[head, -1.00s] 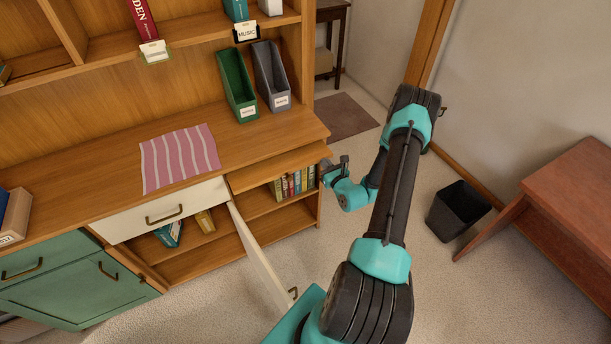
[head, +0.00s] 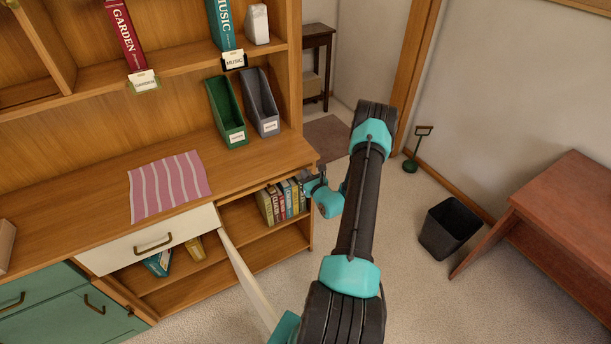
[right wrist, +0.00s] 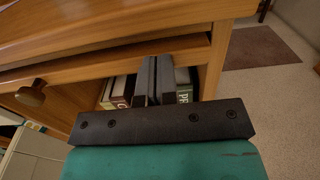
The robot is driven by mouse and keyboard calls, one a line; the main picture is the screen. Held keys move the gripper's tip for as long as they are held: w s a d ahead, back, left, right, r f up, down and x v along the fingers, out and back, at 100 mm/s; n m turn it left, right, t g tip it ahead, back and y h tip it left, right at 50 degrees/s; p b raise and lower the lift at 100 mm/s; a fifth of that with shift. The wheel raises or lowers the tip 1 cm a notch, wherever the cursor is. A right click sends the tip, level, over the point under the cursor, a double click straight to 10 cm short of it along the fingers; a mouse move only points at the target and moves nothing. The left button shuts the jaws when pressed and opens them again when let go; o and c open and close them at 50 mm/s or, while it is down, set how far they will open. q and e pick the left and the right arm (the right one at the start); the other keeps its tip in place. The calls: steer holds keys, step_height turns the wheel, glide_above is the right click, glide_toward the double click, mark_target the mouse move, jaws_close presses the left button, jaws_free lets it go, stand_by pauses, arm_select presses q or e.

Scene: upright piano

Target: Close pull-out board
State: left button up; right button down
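The wooden pull-out board (head: 256,183) sits just under the right part of the countertop, above the open shelf with books. My left gripper is out of view.
A white cabinet door (head: 243,275) stands open below the counter, left of my right arm. Several books (head: 282,201) stand on the shelf under the board. A striped cloth (head: 168,186) and file holders (head: 227,112) are on the counter. A black bin (head: 449,228) stands right.

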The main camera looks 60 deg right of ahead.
steer(key=shift+w+d+r, duration=0.1)
steer(key=shift+d, duration=0.15)
steer(key=v, duration=1.4)
steer(key=shift+a, duration=0.2)
